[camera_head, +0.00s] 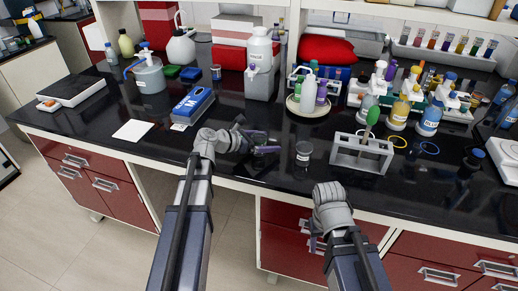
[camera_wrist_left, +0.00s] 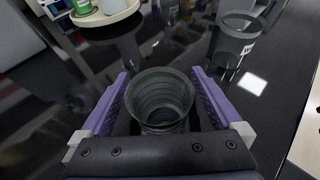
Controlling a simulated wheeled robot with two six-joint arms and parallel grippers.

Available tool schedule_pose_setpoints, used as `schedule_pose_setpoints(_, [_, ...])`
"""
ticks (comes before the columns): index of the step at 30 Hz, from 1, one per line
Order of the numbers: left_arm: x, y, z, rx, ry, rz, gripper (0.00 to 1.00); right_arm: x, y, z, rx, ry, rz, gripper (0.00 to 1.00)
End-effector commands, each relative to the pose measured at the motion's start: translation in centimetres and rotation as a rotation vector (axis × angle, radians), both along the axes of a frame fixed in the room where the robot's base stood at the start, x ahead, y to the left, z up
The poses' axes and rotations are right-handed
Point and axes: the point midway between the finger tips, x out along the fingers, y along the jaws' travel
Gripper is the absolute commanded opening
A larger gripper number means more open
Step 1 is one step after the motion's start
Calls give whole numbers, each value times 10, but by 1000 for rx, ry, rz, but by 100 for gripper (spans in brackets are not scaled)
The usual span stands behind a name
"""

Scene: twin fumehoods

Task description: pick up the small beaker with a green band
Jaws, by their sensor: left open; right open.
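The small beaker with a green band (camera_wrist_left: 160,100) shows in the left wrist view as a clear, ribbed cup with a green rim. It stands between the two purple fingers of my left gripper (camera_wrist_left: 160,76), which is open, with a finger on each side. In the head view my left gripper (camera_head: 264,149) is low over the black bench, and I cannot make out the beaker there. My right gripper (camera_head: 318,243) is open in front of the bench edge, mostly hidden by its own wrist.
Another clear beaker (camera_head: 304,152) stands just right of my left gripper; a clear beaker also shows in the left wrist view (camera_wrist_left: 238,38). A grey rack (camera_head: 361,153) stands further right, and a round tray (camera_head: 308,112) with bottles behind. A blue box (camera_head: 193,106) lies left.

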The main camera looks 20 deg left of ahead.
Motion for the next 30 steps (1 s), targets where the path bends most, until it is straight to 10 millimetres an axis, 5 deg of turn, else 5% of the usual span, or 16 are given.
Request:
schedule_pose_setpoints(4, [-1,0,1,0,0,0,98,0,0,1,0,0,0,50])
schedule_pose_setpoints(27, [-1,0,1,0,0,0,11,0,0,1,0,0,0,50])
schedule_pose_setpoints(30, [-1,0,1,0,0,0,8,0,0,1,0,0,0,50])
